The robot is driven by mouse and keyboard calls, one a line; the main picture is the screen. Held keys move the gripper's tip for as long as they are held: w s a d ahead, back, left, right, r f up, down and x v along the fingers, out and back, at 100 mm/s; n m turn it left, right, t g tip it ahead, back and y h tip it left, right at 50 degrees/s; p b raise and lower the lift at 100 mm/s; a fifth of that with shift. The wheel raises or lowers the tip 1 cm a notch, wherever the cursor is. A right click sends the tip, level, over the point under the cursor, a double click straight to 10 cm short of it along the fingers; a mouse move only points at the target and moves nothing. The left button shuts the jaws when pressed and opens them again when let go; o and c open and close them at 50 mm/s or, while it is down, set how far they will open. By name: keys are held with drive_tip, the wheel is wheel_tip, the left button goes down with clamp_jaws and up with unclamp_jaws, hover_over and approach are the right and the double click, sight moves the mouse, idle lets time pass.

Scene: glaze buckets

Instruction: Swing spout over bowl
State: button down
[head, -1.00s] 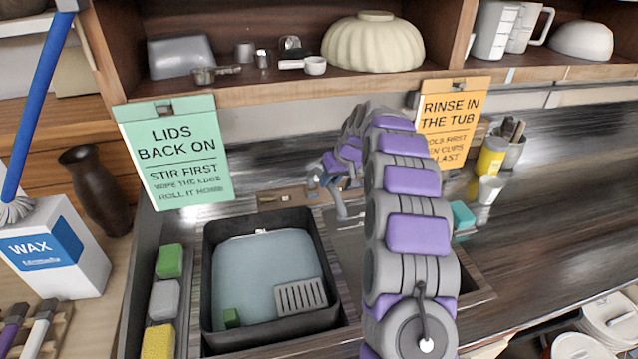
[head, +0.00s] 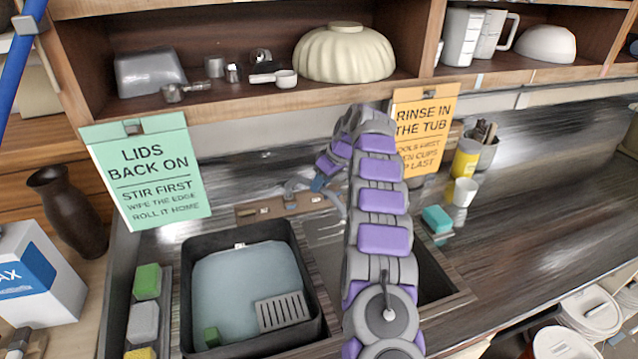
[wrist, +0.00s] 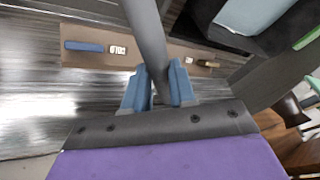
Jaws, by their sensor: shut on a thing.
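The spout is a grey tube (wrist: 146,28) in the wrist view; it also shows in the head view (head: 336,201), behind the sink and left of my arm. My gripper (wrist: 160,88) has blue fingers on both sides of the tube, shut on it. In the head view my gripper (head: 318,183) is small and partly hidden by my wrist. The tap's brown base plate (head: 254,213) lies at the sink's back edge. A dark sink bowl (head: 436,278) lies under my arm, which hides much of it. A black tub (head: 186,290) of bluish water stands to its left.
Sponges (head: 147,281) stand in a row left of the tub. A teal block (head: 437,219), a white cup (head: 464,191) and a yellow container (head: 466,158) stand at right. Hanging signs (head: 150,170) and a shelf (head: 240,100) are behind. The counter at right has free room.

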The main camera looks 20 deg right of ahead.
drive_tip(key=shift+d, duration=0.1)
idle(0.3)
drive_tip(key=c, duration=0.9)
unclamp_jaws()
